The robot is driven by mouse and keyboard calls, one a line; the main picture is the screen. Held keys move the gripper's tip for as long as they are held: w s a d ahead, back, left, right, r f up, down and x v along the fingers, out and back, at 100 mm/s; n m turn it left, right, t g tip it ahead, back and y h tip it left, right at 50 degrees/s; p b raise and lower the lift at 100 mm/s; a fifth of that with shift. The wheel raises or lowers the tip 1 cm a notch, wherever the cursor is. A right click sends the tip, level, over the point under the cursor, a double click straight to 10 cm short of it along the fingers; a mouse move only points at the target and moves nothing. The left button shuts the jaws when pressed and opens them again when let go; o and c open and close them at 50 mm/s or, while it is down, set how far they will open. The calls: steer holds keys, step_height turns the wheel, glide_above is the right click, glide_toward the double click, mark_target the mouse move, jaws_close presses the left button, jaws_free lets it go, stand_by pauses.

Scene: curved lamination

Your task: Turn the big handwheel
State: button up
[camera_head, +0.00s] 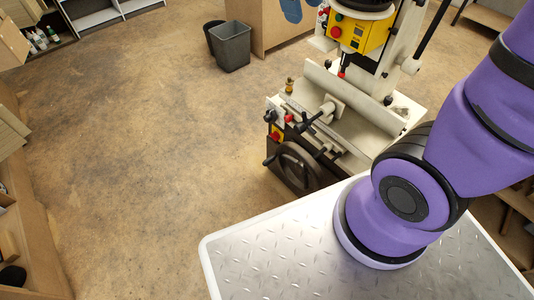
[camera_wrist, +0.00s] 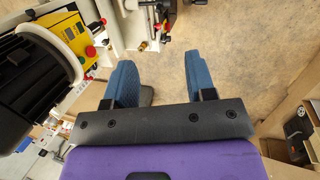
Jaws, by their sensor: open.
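The big handwheel (camera_head: 298,167) is a dark wheel with a handle on the front of the cream machine (camera_head: 335,120), low down, just beyond my metal-plated base in the head view. I cannot make out the handwheel in the wrist view. My gripper (camera_wrist: 157,62) shows in the wrist view with two blue fingers spread apart and nothing between them, with bare floor behind. The gripper is out of the head view, where only my purple arm shows at right. The gripper is apart from the handwheel.
A yellow control box (camera_head: 358,32) sits high on the machine; it also shows at the upper left of the wrist view (camera_wrist: 70,35). Grey bins (camera_head: 232,46) stand behind. Wooden cabinets line the left edge (camera_head: 30,215). The floor left of the machine is clear.

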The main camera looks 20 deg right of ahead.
steer(key=w+a+f+n+g+h, duration=0.1)
steer(key=w+a+f+n+h, duration=0.25)
steer(key=f, duration=0.65)
steer(key=w+a+f+n+h, duration=0.2)
steer(key=w+a+f, duration=0.25)
steer(key=f, duration=0.45)
steer(key=w+a+f+n+g+h, duration=0.1)
steer(key=w+a+f+n+h, duration=0.25)
steer(key=f, duration=0.65)
steer(key=n+t+h, duration=0.5)
steer(key=n+t, duration=0.4)
steer(key=n, duration=0.1)
glide_toward(267, 162)
steer(key=x, duration=0.7)
steer(key=f+x, duration=0.1)
steer(key=x, duration=0.2)
steer(key=shift+w+d+f, duration=0.1)
steer(key=shift+w+d, duration=0.2)
steer(key=shift+w, duration=0.05)
jaws_close()
